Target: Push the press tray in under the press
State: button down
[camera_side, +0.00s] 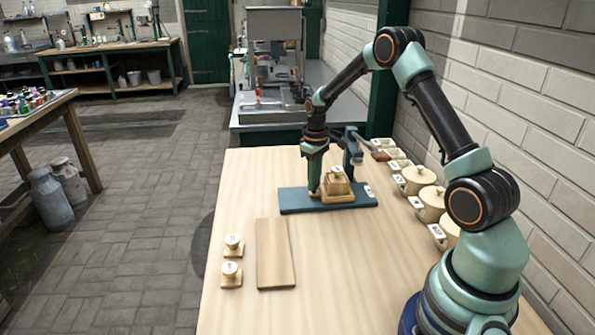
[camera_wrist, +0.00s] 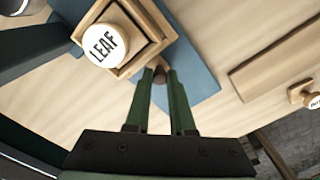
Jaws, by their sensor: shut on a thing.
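The press tray (camera_side: 340,197) is a square wooden tray on the blue base plate (camera_side: 295,201) of the press. In the wrist view the tray (camera_wrist: 127,69) holds a wooden piece with a round white top marked LEAF (camera_wrist: 103,45). The blue press upright (camera_side: 352,150) stands just behind the tray, with a lever ending in a brown handle (camera_side: 380,156). My gripper (camera_side: 315,190) is at the tray's left side. In the wrist view my gripper (camera_wrist: 161,72) is shut on the tray's small brown knob (camera_wrist: 160,75), mostly hidden between the fingertips. I cannot tell how far under the press the tray sits.
A flat wooden board (camera_side: 275,253) lies in front of the base plate, with two round-topped stamps (camera_side: 233,245) to its left. Several lidded pots (camera_side: 430,205) and small labelled blocks line the right side by the wall. The table front is clear.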

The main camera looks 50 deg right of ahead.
aim_at(318, 192)
jog(key=shift+s+d, duration=0.45)
jog(key=shift+s, duration=0.05)
jog(key=c, duration=0.8)
grip_release()
jog(key=shift+o, duration=0.2)
jog(key=shift+r, duration=0.1)
notch_tip(318, 192, up, 12)
